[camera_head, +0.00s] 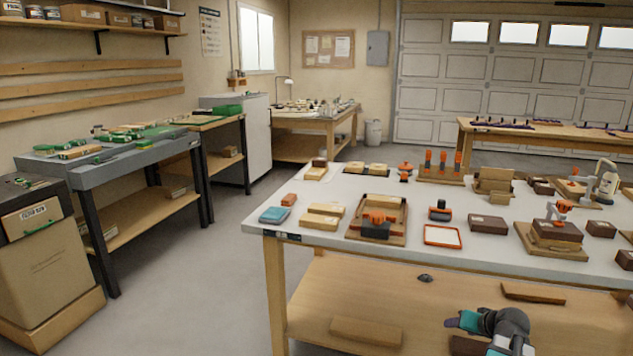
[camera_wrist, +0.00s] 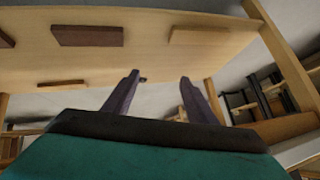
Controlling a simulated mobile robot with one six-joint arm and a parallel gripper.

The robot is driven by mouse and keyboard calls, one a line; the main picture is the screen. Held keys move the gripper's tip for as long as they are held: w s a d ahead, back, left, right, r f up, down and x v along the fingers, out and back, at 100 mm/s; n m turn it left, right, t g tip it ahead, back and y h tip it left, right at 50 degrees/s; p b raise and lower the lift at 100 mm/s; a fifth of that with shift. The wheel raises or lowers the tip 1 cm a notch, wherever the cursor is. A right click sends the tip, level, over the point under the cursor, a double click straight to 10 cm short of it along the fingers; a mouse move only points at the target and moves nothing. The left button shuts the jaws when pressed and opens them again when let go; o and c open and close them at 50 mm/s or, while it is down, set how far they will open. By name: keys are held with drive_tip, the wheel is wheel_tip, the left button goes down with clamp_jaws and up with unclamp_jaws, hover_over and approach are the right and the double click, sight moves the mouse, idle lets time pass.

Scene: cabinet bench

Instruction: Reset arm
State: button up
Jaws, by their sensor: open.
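My gripper (camera_head: 453,322) shows at the bottom right of the head view, in front of the white-topped bench and below its top. In the wrist view my gripper (camera_wrist: 162,84) has its two dark fingers spread apart with nothing between them. The teal body of the gripper fills the bottom of that view. Part of my arm shows behind the gripper in the head view.
The white-topped bench (camera_head: 480,262) holds wooden blocks, an orange-rimmed tray (camera_head: 443,236) and fixtures. Its lower shelf (camera_head: 380,295) carries boards and a small dark object (camera_head: 425,278). A grey bench (camera_head: 105,157) stands at left. Floor (camera_head: 225,270) between them is clear.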

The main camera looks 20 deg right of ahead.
drive_tip(key=s+a+f+n+g+y+p, duration=0.1)
drive_tip(key=s+a+f+g+p, duration=0.3)
drive_tip(key=a, duration=0.6)
drive_tip(key=w+a+f+n+g+y+p, duration=0.1)
drive_tip(key=a+f+y+p, duration=0.1)
drive_tip(key=a+f, duration=0.65)
drive_tip(key=s+a+f+n+g+y+p, duration=0.1)
drive_tip(key=s+a+f+g+p, duration=0.15)
drive_tip(key=a, duration=0.85)
drive_tip(key=s+a+f+n+g+h+p, duration=0.1)
drive_tip(key=s+a+f+n+g+p, duration=0.1)
drive_tip(key=s+a, duration=0.5)
drive_tip(key=s+a+f+n+g+h+p, duration=0.1)
drive_tip(key=s+a+f+g+p, duration=0.2)
drive_tip(key=s, duration=1.1)
drive_tip(key=a+g+p, duration=0.1)
drive_tip(key=a+p, duration=0.2)
drive_tip(key=a, duration=0.2)
drive_tip(key=shift+s+f+n, duration=0.15)
drive_tip(key=shift+f+n, duration=0.2)
drive_tip(key=shift+n, duration=0.05)
drive_tip(key=shift+c, duration=0.3)
drive_tip(key=c, duration=0.5)
